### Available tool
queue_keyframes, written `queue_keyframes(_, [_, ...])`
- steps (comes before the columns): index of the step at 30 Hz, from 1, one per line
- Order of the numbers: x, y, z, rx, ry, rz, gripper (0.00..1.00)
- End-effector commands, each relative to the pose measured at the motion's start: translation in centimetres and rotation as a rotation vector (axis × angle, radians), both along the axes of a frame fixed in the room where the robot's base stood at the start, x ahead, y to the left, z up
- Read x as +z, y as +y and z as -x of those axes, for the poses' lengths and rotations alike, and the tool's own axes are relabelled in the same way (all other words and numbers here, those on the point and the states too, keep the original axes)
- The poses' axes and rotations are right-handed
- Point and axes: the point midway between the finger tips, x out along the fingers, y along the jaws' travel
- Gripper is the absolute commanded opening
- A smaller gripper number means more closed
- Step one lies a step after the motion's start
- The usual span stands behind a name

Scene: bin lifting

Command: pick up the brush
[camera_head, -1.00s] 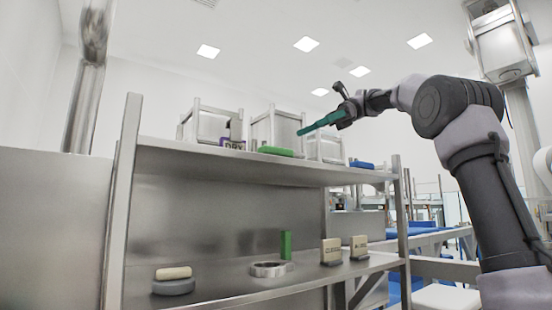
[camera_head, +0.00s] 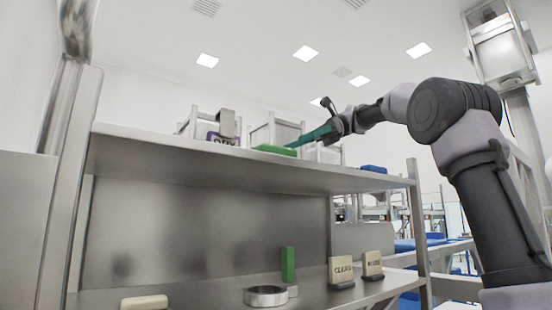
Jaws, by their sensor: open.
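I cannot tell for sure which object is the brush. A flat green block (camera_head: 274,150) lies on the upper shelf (camera_head: 215,166) near its front edge; its bristles, if any, do not show. My gripper (camera_head: 310,136) is open above the upper shelf, just right of the green block. A long teal part reaches from it down and left toward the block's right end. From this low angle I cannot tell whether they touch. A blue block (camera_head: 373,169) lies farther right on the same shelf.
On the lower shelf are a green upright block (camera_head: 288,264), a metal ring (camera_head: 265,296), two small labelled cards (camera_head: 341,270) and a cream block (camera_head: 144,302). A metal post (camera_head: 419,225) bounds the shelf's right side.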

Motion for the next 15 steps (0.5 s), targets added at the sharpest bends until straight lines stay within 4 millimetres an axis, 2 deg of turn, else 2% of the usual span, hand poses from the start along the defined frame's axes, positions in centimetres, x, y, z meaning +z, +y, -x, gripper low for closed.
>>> queue_keyframes(15, [-2.3, 4.9, 1.8, 0.000, -0.001, 0.000, 1.00])
